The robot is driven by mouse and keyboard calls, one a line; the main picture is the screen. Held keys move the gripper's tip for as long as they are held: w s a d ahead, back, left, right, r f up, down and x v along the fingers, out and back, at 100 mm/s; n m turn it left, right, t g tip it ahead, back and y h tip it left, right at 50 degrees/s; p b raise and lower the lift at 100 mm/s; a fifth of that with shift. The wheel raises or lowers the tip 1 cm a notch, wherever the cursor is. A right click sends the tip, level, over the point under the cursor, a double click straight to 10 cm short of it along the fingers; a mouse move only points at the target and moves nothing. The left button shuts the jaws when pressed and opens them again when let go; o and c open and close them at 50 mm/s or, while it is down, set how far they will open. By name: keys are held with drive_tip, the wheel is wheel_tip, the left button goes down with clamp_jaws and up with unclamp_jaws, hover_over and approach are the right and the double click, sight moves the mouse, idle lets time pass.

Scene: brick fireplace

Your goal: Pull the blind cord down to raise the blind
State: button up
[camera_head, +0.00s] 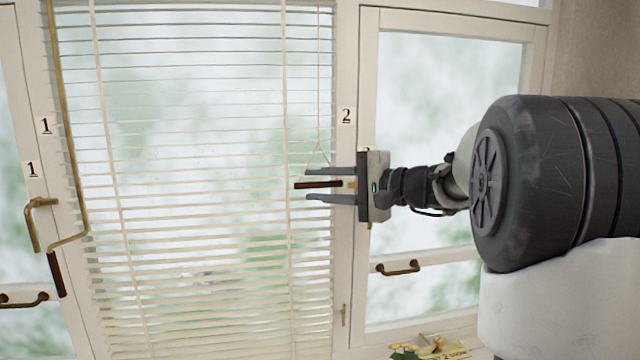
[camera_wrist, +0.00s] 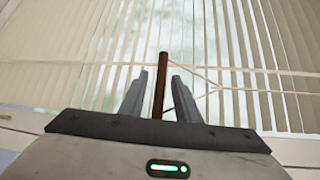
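The pale slatted blind (camera_head: 190,125) hangs lowered over the middle window. A thin blind cord (camera_head: 318,80) runs down near its right edge and splits into two strands above a dark brown bar (camera_head: 318,184). My gripper (camera_head: 330,184) reaches in from the right, with its fingers pointing left above and below the bar. In the wrist view the bar (camera_wrist: 160,85) stands between the fingertips of my gripper (camera_wrist: 155,90), with gaps on both sides. The fingers are open. The split strands (camera_wrist: 195,75) run to the bar from the right; their exact attachment is unclear.
A bent brass rod (camera_head: 64,110) with a brown grip hangs at the blind's left. Brown handles sit on the left window (camera_head: 25,300) and right window (camera_head: 397,268). A white frame post (camera_head: 345,240) stands beside the blind. Small items (camera_head: 435,348) lie at the bottom.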

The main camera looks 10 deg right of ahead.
clamp_jaws()
